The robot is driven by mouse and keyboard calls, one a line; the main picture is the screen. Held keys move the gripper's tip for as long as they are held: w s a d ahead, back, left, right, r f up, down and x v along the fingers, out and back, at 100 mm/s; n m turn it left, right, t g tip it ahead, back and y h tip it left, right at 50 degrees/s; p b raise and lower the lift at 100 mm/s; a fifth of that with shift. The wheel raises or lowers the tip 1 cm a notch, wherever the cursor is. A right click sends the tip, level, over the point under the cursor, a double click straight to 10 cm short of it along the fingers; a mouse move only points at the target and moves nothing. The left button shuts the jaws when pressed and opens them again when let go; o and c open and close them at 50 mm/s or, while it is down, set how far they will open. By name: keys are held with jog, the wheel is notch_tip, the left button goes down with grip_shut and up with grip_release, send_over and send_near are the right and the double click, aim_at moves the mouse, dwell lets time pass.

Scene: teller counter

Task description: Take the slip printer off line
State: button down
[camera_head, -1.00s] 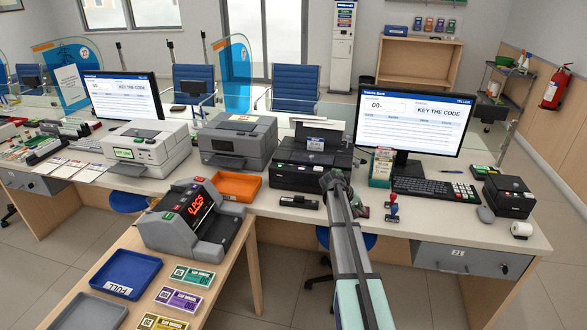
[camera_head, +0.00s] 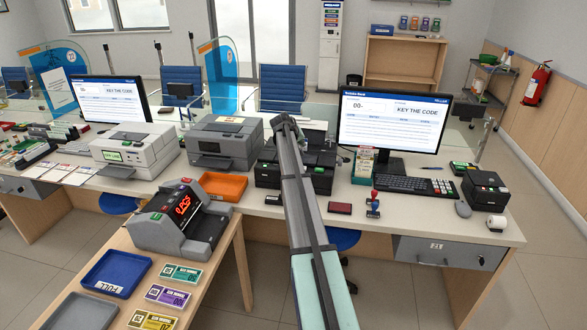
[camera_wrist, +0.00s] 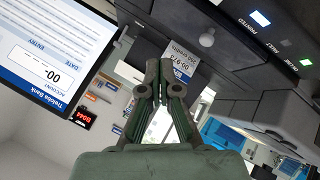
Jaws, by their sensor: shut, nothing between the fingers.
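A black printer (camera_head: 266,172) stands on the counter, partly hidden behind my arm. The wrist view shows a dark machine close up (camera_wrist: 236,30), with a round grey knob (camera_wrist: 207,40), a blue-lit and a green-lit spot, and lettering such as "PRINTED". A printed paper slip (camera_wrist: 180,62) shows below the knob, just beyond my fingertips. My gripper (camera_wrist: 159,78) is shut and empty; I cannot tell whether it touches the slip or the machine. In the head view my arm reaches over the black printer and its fingers are not clear.
A grey printer (camera_head: 224,146) and a white printer with a green display (camera_head: 133,150) stand to the left. A monitor (camera_head: 393,122), card rack (camera_head: 363,163) and keyboard (camera_head: 403,185) are on the right.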

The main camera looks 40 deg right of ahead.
jog(key=shift+f, duration=0.15)
notch_tip(320, 180, down, 7)
jog(key=shift+b, duration=1.2)
jog(key=shift+f+b, duration=0.4)
jog(key=shift+f, duration=0.4)
jog(key=shift+f, duration=0.15)
jog(key=shift+f+b, duration=0.3)
jog(key=shift+b, duration=0.05)
jog(key=shift+f+b, duration=0.35)
jog(key=shift+f, duration=0.1)
dwell(0.9)
jog(key=shift+r, duration=0.9)
